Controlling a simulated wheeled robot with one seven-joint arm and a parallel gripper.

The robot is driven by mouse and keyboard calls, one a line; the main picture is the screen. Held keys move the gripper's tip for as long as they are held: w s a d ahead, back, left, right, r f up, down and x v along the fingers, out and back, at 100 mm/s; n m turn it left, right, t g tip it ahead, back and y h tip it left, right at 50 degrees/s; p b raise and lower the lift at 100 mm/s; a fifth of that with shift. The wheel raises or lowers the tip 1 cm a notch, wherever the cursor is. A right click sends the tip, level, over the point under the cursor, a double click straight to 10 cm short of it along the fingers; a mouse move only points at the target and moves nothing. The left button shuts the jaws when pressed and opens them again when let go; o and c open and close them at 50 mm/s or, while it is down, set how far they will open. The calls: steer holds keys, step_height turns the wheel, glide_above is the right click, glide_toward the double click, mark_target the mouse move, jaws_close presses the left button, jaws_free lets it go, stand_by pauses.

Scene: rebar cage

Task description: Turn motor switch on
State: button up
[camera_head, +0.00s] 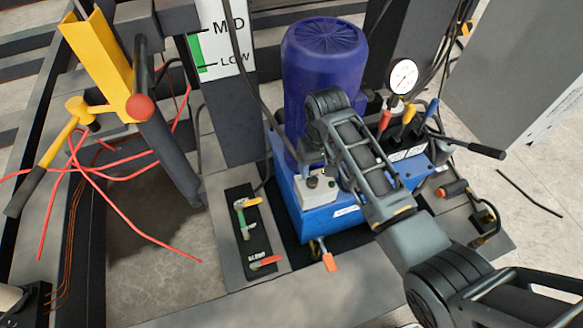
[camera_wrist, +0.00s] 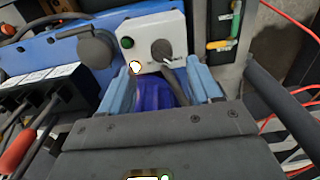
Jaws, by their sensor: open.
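The white motor switch box (camera_head: 314,192) sits on the blue power unit below the purple-blue motor (camera_head: 322,75). In the wrist view, the box (camera_wrist: 148,28) shows a dark rotary knob (camera_wrist: 161,49) with a light mark, a green button (camera_wrist: 127,43) and a bright round spot at its lower edge. My gripper (camera_wrist: 160,84) is open; its two light-blue fingers stand apart, with the knob beyond the gap between them. A purple part of the motor shows in that gap. In the head view, my arm comes from the lower right and hides the fingertips beside the box.
A pressure gauge (camera_head: 402,77) and coloured levers (camera_head: 409,113) stand right of my arm. Valves with yellow and red handles (camera_head: 266,262) are on the panel at left.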

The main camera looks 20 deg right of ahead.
mark_target(313, 178)
steer(key=shift+w+r, duration=0.3)
steer(key=shift+w, duration=0.1)
steer(key=shift+w+a+f, duration=0.1)
steer(key=shift+f, duration=0.05)
step_height(313, 178, down, 7)
steer(key=shift+f+b, duration=0.2)
steer(key=shift+b, duration=0.25)
steer(key=shift+c, duration=0.2)
steer(key=c, duration=1)
